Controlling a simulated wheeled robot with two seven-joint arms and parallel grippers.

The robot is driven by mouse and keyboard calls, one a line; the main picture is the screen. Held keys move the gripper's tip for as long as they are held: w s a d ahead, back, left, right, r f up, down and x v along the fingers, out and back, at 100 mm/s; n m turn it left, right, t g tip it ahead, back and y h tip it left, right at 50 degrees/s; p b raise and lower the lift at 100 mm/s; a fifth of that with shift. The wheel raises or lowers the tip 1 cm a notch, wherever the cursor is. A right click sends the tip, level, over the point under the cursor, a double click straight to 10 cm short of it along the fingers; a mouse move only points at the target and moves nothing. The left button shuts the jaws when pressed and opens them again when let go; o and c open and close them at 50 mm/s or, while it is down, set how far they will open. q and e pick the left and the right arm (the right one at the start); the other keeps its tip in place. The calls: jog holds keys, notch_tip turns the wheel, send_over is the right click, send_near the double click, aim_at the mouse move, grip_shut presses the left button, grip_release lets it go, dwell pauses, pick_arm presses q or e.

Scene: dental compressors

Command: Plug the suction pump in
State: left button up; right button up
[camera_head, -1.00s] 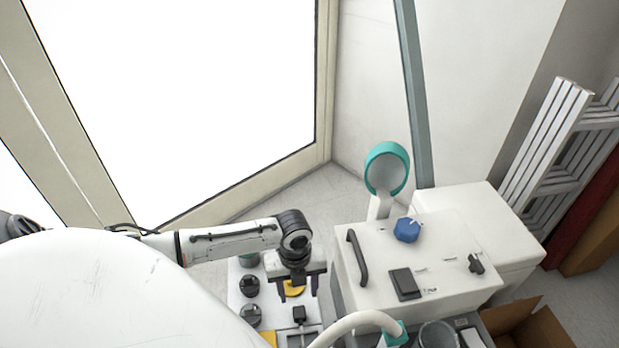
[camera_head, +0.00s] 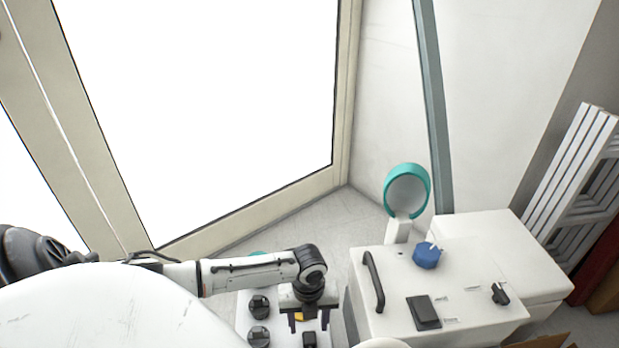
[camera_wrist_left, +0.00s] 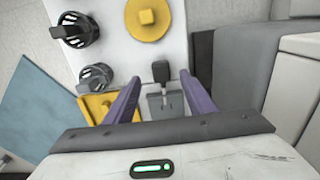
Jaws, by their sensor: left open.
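A white panel (camera_head: 243,300) stands low beside the white machine. It carries a small black upright piece, which may be a plug or a lever (camera_head: 309,339). In the left wrist view this black piece (camera_wrist_left: 161,72) has a thin shaft running to a grey square plate (camera_wrist_left: 165,106). My left gripper (camera_head: 308,322) is open and empty over the panel. In the left wrist view its purple fingers (camera_wrist_left: 161,76) stand on either side of the black piece, apart from it. I cannot tell which unit is the suction pump. My right gripper is not in view.
Black round fittings (camera_wrist_left: 75,29) and a yellow knob (camera_wrist_left: 147,18) are on the panel. The white machine (camera_head: 455,270), with a black handle (camera_head: 374,281) and blue knob (camera_head: 426,255), stands close on the right. A white slatted rack (camera_head: 575,185) is farther right.

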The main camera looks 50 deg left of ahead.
aim_at(309, 338)
pick_arm(q)
jog(key=shift+s+d+f+b, duration=0.1)
jog(key=shift+d+f+b, duration=0.1)
jog(key=shift+f+b, duration=0.8)
notch_tip(309, 338, down, 3)
jog(key=shift+r+b, duration=0.1)
jog(key=shift+b, duration=0.55)
jog(key=shift+d+f, duration=0.1)
jog(key=shift+f, duration=0.15)
jog(key=shift+r, duration=0.1)
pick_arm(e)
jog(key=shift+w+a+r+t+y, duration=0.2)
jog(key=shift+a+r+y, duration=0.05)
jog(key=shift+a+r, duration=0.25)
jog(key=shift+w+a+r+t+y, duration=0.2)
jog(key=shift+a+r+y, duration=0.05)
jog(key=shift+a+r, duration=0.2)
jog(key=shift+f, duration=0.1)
pick_arm(q)
jog(key=c, duration=1.1)
